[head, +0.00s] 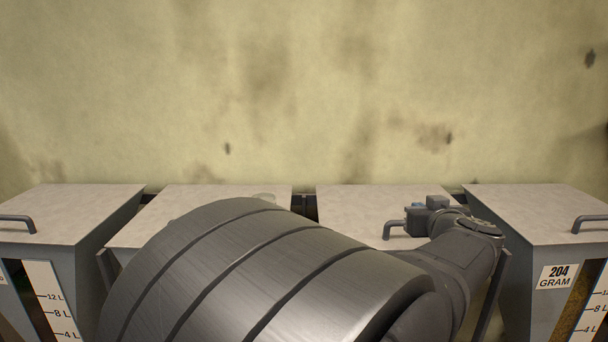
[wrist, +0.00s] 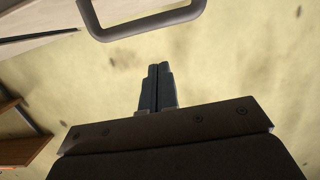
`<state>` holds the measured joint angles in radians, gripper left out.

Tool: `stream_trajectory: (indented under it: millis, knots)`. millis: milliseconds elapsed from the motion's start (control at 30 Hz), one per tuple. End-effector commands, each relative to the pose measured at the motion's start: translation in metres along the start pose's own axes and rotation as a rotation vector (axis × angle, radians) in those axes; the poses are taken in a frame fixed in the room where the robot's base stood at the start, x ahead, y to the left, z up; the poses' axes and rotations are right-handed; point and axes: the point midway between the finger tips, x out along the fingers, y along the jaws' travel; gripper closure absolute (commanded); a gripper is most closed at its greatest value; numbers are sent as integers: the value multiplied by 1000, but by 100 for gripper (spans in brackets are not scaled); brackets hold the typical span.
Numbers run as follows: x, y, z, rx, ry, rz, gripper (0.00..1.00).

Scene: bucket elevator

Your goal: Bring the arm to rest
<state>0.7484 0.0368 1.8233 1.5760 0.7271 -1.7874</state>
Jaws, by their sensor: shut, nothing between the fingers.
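My gripper (wrist: 154,72) shows in the wrist view with its two dark fingers together and nothing between them. Behind the fingertips is the stained yellow wall. A grey handle (wrist: 145,28) shows beyond the fingertips at the top of the wrist view, apart from them. In the head view my arm crosses the lower middle, and its wrist end is over the right-middle bin, close to that bin's handle (head: 397,229). The fingers cannot be made out clearly in the head view.
Grey lidded bins stand in a row along the wall (head: 300,90): far left (head: 60,210), left-middle (head: 215,197), right-middle (head: 370,200) and far right (head: 540,210). Wooden boards (wrist: 25,140) show left in the wrist view.

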Motion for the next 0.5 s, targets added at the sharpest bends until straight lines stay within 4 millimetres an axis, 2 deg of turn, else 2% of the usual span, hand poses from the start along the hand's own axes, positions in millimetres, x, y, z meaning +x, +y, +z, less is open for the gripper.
stream_trajectory:
  millis: [67, 200, 500]
  knots:
    - [13, -1, 1, 4, -8, -3, 100]
    - [14, 0, 17, 9, -17, -1, 100]
    - [16, 0, 23, 10, -21, -1, 100]
